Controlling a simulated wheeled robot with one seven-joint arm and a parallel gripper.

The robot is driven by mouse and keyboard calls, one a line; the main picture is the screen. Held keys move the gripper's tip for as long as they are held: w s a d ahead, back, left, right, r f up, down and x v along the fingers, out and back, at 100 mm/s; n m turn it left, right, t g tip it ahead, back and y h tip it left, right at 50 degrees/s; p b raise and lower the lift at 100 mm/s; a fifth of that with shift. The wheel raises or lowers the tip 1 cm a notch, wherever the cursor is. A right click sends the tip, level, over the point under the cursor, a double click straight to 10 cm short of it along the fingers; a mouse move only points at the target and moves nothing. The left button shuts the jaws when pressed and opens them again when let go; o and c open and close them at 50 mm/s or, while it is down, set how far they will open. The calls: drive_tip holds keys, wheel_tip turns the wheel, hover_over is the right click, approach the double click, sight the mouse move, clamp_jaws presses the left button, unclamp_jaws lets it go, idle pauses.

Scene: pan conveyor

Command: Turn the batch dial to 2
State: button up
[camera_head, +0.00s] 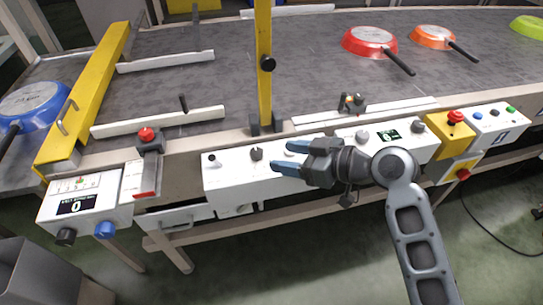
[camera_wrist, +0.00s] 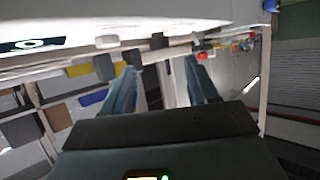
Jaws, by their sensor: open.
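My gripper (camera_head: 282,157) is open and empty in the head view, in front of the white middle control panel (camera_head: 228,180), with its fingers pointing left. A dark knob (camera_head: 256,154) on that panel is just left of the fingertips, apart from them. Another dark knob (camera_head: 211,160) is further left. Part of the panel is hidden behind my gripper. A right-hand panel has a grey knob (camera_head: 362,136), a small display (camera_head: 388,136) and another knob (camera_head: 418,127). I cannot read which knob is the batch dial. In the wrist view, my open fingers (camera_wrist: 160,66) point toward a blurred panel edge with knobs.
A left panel has a display reading 0 (camera_head: 76,205), a black knob (camera_head: 65,237) and a blue knob (camera_head: 105,230). A red button (camera_head: 455,117) sits on a yellow box. Pans, including a red one (camera_head: 369,42), lie on the belt. Open floor lies in front.

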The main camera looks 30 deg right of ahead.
sight(259, 153)
drive_tip(key=shift+x, duration=3.95)
drive_tip(key=shift+r, duration=0.1)
drive_tip(key=c, duration=1)
drive_tip(key=shift+p, duration=0.4)
drive_tip(key=shift+c, duration=0.2)
